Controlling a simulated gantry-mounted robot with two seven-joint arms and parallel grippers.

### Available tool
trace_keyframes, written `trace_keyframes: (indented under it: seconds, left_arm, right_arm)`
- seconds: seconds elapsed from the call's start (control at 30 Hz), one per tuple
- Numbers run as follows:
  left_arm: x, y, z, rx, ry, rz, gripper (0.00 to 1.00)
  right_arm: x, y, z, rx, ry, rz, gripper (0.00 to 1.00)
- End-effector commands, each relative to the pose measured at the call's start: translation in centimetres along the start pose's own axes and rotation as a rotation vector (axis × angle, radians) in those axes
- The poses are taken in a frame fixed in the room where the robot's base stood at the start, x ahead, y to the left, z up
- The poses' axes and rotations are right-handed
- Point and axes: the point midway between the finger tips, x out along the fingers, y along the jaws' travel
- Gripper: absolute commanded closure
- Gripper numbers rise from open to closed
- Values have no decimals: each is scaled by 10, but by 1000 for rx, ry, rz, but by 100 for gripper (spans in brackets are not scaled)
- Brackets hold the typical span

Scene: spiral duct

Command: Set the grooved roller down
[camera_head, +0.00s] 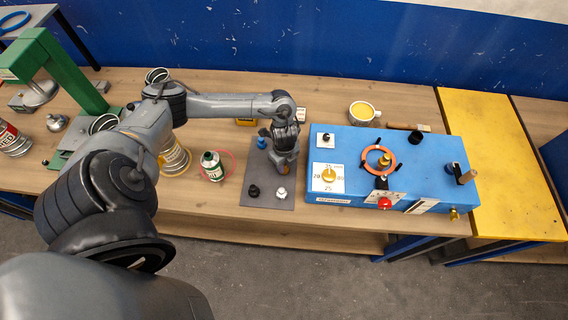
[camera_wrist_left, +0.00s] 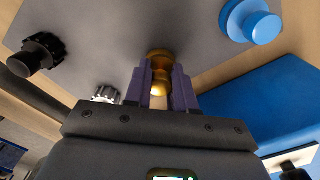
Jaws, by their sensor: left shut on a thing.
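My left gripper (camera_head: 285,168) points down over a dark grey mat (camera_head: 268,201) in the head view. In the left wrist view its purple fingers (camera_wrist_left: 160,85) are shut on a brass-coloured grooved roller (camera_wrist_left: 159,72), with a finger on each side. The roller's far end is close to the grey mat; I cannot tell whether it touches. In the head view the roller is hidden by the gripper. A black knob (camera_head: 253,191), a silver toothed piece (camera_head: 281,193) and a blue roller (camera_head: 261,141) stand on the mat around the gripper. My right gripper is not in view.
A blue box (camera_head: 440,178) with knobs and an orange ring (camera_head: 379,160) stands right of the mat. The mat's front middle is bare between the small parts.

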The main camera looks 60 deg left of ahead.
Motion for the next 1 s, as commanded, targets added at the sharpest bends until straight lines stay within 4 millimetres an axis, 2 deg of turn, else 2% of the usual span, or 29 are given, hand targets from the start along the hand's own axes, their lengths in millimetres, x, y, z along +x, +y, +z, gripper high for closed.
trace_keyframes:
  seconds: [0.13,0.17,0.3,0.57,0.73,0.87,1.0]
  left_arm:
    - [4,0,0,0,0,0,100]
    - [3,0,0,1,0,0,71]
    - [3,0,0,1,0,0,50]
    - [2,0,0,1,0,0,50]
    - [-5,-1,0,1,0,-2,50]
    - [-22,-1,0,2,2,-3,50]
    - [-47,-1,0,3,0,-4,50]
  right_arm:
    - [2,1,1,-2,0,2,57]
    - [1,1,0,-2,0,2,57]
    - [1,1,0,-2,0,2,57]
    - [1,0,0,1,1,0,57]
    - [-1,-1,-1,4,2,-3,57]
    - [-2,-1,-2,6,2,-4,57]
    - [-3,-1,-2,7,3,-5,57]
